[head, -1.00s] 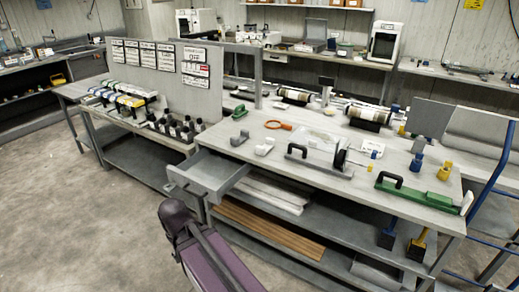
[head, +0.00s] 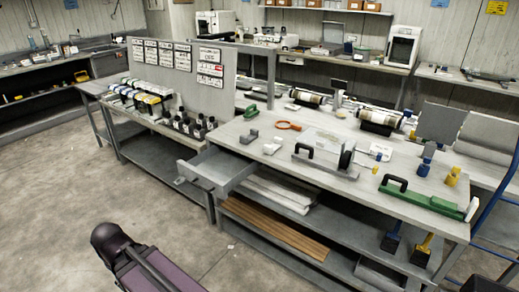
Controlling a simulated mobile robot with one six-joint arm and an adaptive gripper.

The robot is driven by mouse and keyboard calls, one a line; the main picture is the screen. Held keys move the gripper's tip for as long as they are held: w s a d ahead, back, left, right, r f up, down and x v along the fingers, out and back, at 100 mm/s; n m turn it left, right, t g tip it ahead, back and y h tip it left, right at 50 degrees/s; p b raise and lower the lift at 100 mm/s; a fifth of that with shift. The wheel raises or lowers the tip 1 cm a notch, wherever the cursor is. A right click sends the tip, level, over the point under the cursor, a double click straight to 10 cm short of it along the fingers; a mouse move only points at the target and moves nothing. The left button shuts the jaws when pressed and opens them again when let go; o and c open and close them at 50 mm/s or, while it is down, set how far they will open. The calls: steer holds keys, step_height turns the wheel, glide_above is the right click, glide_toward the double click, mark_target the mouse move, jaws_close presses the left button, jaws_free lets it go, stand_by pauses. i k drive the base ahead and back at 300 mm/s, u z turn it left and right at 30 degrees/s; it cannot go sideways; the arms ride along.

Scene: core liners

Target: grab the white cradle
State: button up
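A small white cradle (head: 273,146) sits on the grey workbench top (head: 335,180), near its left front part above the open drawer. A similar grey block (head: 249,137) stands just to its left, and the two look slightly apart. Which of the small pale parts is the cradle is judged by colour only. A purple and black link of my own arm shows at the bottom left, well away from the bench top. My gripper is not in view, so its fingers cannot be seen.
An open grey drawer (head: 216,171) juts out below the bench top. An orange ring tool (head: 288,126), a green block (head: 251,113), a clear-sided fixture with a black handle (head: 322,150) and a green tool (head: 430,199) lie on the bench. Open floor (head: 60,200) lies at left.

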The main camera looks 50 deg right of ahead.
mark_target(278, 142)
steer(key=u, duration=1.55)
steer(key=k, duration=1.65)
steer(key=z, duration=1.6)
